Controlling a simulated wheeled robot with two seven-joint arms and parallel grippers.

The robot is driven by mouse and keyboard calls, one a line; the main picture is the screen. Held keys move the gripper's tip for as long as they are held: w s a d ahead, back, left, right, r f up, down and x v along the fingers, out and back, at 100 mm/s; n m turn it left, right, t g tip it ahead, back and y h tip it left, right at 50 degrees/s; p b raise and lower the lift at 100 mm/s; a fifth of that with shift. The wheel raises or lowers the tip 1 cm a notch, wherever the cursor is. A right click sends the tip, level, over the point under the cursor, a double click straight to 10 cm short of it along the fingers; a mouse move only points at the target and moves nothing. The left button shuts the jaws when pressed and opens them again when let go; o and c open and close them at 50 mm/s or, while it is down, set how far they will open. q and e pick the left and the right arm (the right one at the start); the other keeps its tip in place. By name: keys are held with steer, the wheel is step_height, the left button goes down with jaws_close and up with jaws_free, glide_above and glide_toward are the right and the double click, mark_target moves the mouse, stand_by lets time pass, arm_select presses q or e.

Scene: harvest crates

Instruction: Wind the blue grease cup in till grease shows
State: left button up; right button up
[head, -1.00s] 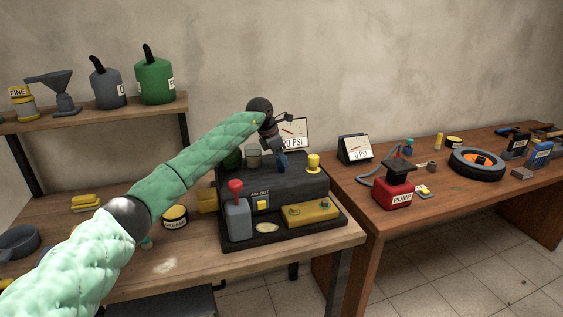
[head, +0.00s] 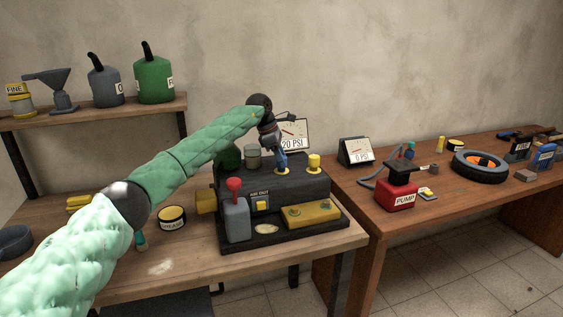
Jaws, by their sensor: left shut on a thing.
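The blue grease cup (head: 282,164) stands on top of the dark machine (head: 285,187), with a yellow ring at its foot. My left gripper (head: 278,152) reaches down over it from above and is shut on it. The fingers hide much of the cup's upper part. Whether the yellow at its foot is grease or a fitting is too small to tell. A yellow cup (head: 314,162) stands on the machine to the right, apart from the gripper. My right gripper is not in view.
A gauge (head: 295,133) reading 20 PSI stands behind my gripper. A red-knobbed lever (head: 234,186) and a yellow block (head: 311,212) are at the machine's front. A grease tin (head: 172,218) stands left. A red pump (head: 398,197) is on the right table.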

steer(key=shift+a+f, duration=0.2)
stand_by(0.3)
arm_select(q)
steer(key=o, duration=1)
steer(key=b+v, duration=0.1)
steer(key=v, duration=0.6)
steer(key=shift+a+r+b, duration=0.15)
steer(key=shift+r+b, duration=0.2)
steer(key=shift+b, duration=0.05)
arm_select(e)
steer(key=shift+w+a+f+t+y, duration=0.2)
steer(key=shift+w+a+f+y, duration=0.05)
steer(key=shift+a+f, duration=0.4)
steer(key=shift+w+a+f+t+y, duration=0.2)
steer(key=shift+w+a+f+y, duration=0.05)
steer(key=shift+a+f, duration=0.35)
arm_select(q)
steer(key=shift+w, duration=0.1)
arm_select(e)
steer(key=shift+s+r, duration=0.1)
